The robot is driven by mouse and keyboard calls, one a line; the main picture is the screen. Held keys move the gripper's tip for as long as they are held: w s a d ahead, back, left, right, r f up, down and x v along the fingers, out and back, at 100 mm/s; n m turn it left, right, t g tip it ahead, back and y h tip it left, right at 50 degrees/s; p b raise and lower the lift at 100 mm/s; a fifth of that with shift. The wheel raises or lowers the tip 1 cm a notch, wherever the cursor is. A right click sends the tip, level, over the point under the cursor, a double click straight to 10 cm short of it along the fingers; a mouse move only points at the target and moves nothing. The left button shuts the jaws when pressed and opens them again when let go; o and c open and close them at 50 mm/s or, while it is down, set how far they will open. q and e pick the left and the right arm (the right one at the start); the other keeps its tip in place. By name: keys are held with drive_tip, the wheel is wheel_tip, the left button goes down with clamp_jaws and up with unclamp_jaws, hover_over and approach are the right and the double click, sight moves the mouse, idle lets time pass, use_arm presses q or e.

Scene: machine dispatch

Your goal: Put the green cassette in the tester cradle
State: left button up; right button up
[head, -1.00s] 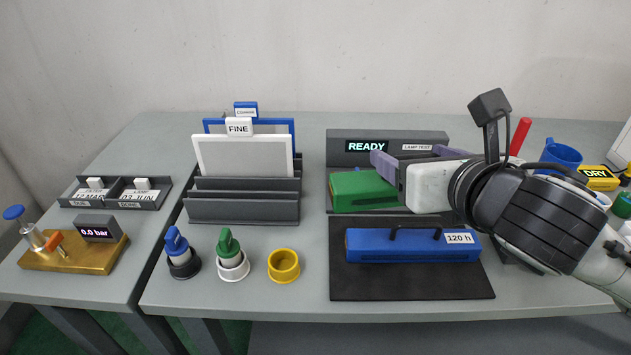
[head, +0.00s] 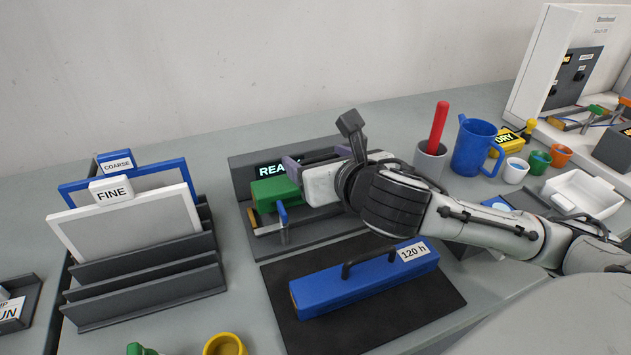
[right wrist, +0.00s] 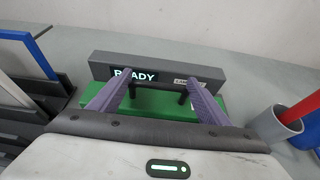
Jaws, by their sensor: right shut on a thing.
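The green cassette (head: 275,193) is in front of the dark panel reading READY, over the tester cradle (head: 298,228). A blue lever (head: 282,213) stands upright at the cradle's front left. My right gripper (head: 316,159) has its purple fingers on the cassette's top. In the right wrist view, the fingers (right wrist: 157,95) close on the black handle of the green cassette (right wrist: 150,103). The white gripper body hides the cassette's right part. I cannot tell whether the cassette rests in the cradle or hangs just above it. My left gripper is not in view.
A blue cassette (head: 365,280) marked 120 h lies on a black mat (head: 430,308) in front. A filter rack (head: 150,290) stands left. A grey cup (head: 430,160) with a red stick and a blue jug (head: 474,150) stand right, beyond my forearm.

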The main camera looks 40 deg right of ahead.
wheel_tip(320, 180, down, 4)
drive_tip(key=shift+r+b, duration=0.1)
drive_tip(key=shift+b, duration=0.35)
drive_tip(key=shift+w, duration=0.1)
drive_tip(key=o, duration=1.8)
drive_tip(key=shift+f, duration=0.25)
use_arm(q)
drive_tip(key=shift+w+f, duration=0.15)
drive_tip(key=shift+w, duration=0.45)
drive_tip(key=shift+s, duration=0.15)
use_arm(e)
drive_tip(key=shift+r, duration=0.15)
